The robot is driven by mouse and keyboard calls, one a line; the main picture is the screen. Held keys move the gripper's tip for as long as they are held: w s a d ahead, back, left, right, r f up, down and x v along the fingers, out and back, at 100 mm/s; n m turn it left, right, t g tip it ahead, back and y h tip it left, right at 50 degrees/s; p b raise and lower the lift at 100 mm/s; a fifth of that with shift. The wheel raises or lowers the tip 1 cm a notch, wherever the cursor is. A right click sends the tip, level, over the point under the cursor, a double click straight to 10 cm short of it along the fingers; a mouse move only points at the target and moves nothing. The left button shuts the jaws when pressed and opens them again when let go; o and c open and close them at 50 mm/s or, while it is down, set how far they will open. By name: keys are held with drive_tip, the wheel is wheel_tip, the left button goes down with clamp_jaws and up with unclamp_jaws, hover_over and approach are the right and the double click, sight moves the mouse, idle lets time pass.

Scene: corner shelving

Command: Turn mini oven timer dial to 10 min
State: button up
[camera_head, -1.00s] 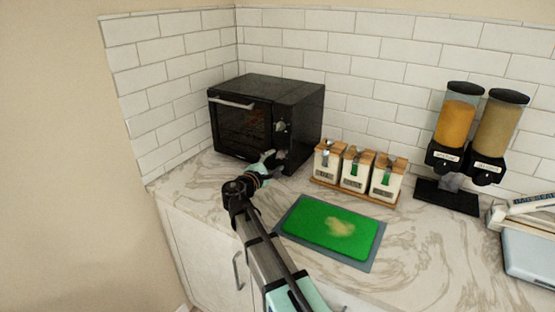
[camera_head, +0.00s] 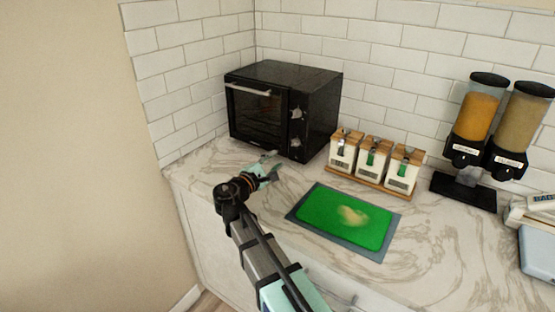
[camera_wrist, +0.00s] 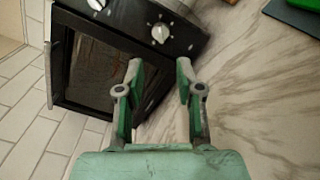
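The black mini oven (camera_head: 322,112) stands in the corner with its glass door (camera_head: 258,117) shut. Two silver dials, an upper one (camera_head: 297,113) and a lower one (camera_head: 296,141), sit on its front panel to the right of the door. In the wrist view, one dial (camera_wrist: 160,32) with white tick marks around it shows just beyond my fingertips, and another (camera_wrist: 97,4) is cut off by the top edge. Labels and dial readings are too small to read. My gripper (camera_head: 268,160) is open and empty (camera_wrist: 159,70), in front of the oven and apart from the dials.
A green cutting board (camera_head: 345,218) on a grey mat lies on the marble counter (camera_head: 200,172). Three white canisters (camera_head: 373,158) in a wooden rack stand right of the oven, with two dispensers (camera_head: 480,150) farther right. Walls close the corner behind and left.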

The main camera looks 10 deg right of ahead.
drive_tip(key=s+a+n+b, duration=0.1)
drive_tip(key=s+a+b, duration=0.1)
drive_tip(key=s+a, duration=0.2)
drive_tip(key=p, duration=0.3)
approach(295, 144)
drive_tip(key=x, duration=0.8)
drive_tip(key=shift+w+f, duration=0.1)
drive_tip(key=shift+w, duration=0.15)
clamp_jaws()
